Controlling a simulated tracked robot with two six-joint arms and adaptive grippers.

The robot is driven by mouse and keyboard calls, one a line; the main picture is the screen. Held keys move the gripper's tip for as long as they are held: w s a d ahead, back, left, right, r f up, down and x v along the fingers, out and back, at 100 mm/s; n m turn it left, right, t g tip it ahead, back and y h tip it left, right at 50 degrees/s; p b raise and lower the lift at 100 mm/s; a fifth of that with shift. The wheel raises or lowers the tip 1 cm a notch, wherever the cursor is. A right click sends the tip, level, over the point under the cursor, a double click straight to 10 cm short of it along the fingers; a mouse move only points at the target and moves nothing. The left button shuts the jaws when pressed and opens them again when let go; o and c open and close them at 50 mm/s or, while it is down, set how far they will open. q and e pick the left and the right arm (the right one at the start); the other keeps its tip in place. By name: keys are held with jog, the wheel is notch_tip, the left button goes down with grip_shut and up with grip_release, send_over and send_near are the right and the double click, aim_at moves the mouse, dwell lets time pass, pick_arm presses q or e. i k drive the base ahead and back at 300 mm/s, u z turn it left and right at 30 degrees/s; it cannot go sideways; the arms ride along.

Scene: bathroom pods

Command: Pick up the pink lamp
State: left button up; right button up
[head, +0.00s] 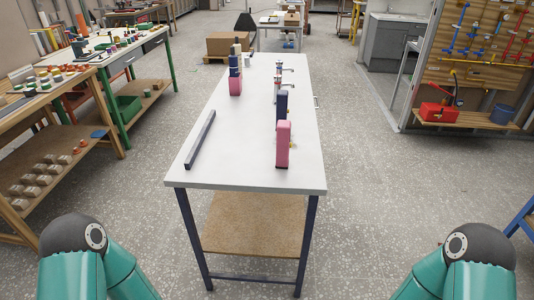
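Two pink upright things stand on the long white table (248,155). The nearer pink thing (283,145) is a tall block shape near the table's right edge, close to the front. The farther pink thing (235,86) is smaller in view and stands near the left edge, farther back. I cannot tell from their shape which one is the pink lamp. Only teal links of my two arms show at the bottom left and bottom right. Neither of my grippers is in view.
Dark blue things (282,104) stand behind each pink one. A dark bar (201,140) lies along the table's left side. The table's front middle is bare. Cluttered workbenches (110,55) stand on the left, a tool board (485,45) on the right. Speckled floor is clear around the table.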

aim_at(284, 128)
jog(key=z, duration=0.15)
jog(key=i, duration=0.9)
